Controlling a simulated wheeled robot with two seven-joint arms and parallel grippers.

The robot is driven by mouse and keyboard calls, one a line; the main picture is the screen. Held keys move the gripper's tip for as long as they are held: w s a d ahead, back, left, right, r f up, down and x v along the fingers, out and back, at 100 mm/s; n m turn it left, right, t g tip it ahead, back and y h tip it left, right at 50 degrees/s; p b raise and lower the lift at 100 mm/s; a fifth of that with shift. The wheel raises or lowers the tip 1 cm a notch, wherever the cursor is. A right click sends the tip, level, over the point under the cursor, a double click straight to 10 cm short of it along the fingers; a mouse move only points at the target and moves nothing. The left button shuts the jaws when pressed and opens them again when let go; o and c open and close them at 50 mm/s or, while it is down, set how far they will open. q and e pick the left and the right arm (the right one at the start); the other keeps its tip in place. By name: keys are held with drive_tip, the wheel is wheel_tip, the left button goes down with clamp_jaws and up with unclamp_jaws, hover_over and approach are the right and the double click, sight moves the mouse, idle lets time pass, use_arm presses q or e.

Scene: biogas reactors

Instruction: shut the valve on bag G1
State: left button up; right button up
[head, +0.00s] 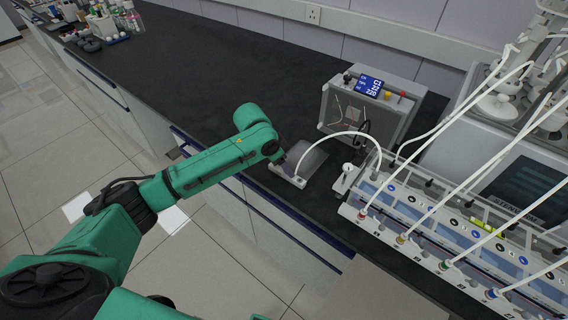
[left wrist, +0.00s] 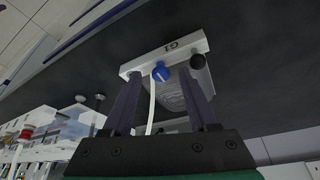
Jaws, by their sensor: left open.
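Bag G1 (head: 312,161) lies on the black bench, a grey translucent pouch with a white bar (head: 287,177) along its near edge. In the left wrist view the bar (left wrist: 140,65) carries the label G1, a blue valve knob (left wrist: 161,73) and a black knob (left wrist: 197,61). A white tube (left wrist: 151,108) runs from near the blue knob. My left gripper (left wrist: 162,82) is open, with its fingers on either side of the blue knob's line; contact cannot be told. In the head view the arm ends beside the bar and hides the fingertips. My right gripper is not in view.
A box-shaped instrument with a blue display (head: 369,85) stands behind the bag. A rack (head: 425,225) with coloured ports and white tubes is to the right, and one tube arches over towards the bag. The bench left of the bag is clear.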

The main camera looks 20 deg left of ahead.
use_arm(q)
drive_tip(key=c, duration=0.3)
drive_tip(key=shift+w, duration=0.1)
clamp_jaws()
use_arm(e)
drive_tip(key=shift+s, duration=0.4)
